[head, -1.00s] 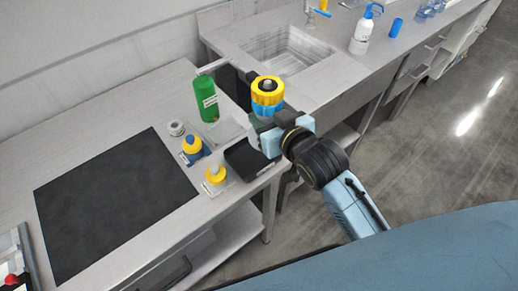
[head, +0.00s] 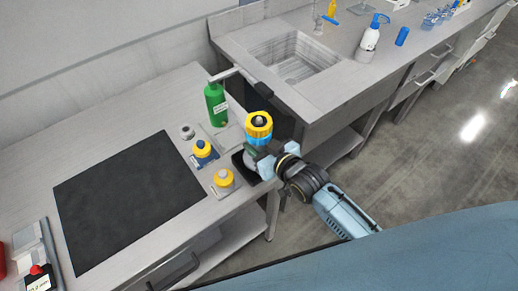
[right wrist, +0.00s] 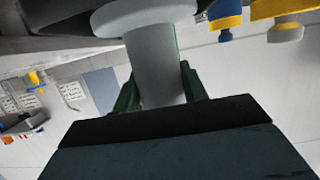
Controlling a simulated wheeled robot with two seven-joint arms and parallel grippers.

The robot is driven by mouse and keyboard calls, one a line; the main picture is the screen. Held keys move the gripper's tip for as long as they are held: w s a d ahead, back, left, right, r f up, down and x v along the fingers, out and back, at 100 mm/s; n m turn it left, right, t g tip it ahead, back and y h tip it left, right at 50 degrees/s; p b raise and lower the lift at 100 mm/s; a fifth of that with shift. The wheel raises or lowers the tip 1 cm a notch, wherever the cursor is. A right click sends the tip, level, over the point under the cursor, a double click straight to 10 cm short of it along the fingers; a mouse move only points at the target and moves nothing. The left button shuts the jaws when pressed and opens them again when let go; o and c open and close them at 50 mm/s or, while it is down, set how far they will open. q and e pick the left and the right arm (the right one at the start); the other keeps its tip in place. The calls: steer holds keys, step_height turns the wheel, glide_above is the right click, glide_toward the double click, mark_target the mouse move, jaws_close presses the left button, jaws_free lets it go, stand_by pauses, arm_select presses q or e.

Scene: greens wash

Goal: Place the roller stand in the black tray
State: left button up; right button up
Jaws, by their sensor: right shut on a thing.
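My right gripper (head: 262,164) is shut on the roller stand (head: 258,126), which has a yellow and blue upper part and a grey stem. The stand looks upright. In the right wrist view its grey stem (right wrist: 155,65) is between the dark green fingers (right wrist: 158,92), with a wide pale disc at one end. The black tray (head: 237,160) lies near the bench's right front corner, directly below the stand and partly hidden by the stand and gripper. I cannot tell whether the stand's base touches the tray. My left gripper is not in view.
Two yellow-capped containers, one blue (head: 203,152) and one pale (head: 224,181), stand just left of the tray. A green bottle (head: 215,102) and small jar (head: 187,132) are behind. A black mat (head: 125,200) lies clear. A sink (head: 295,58) is beyond the gap.

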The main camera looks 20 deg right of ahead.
steer(key=shift+f, duration=1.1)
steer(key=shift+f, duration=0.1)
steer(key=shift+f, duration=0.1)
steer(key=o, duration=1.2)
steer(key=v, duration=1.2)
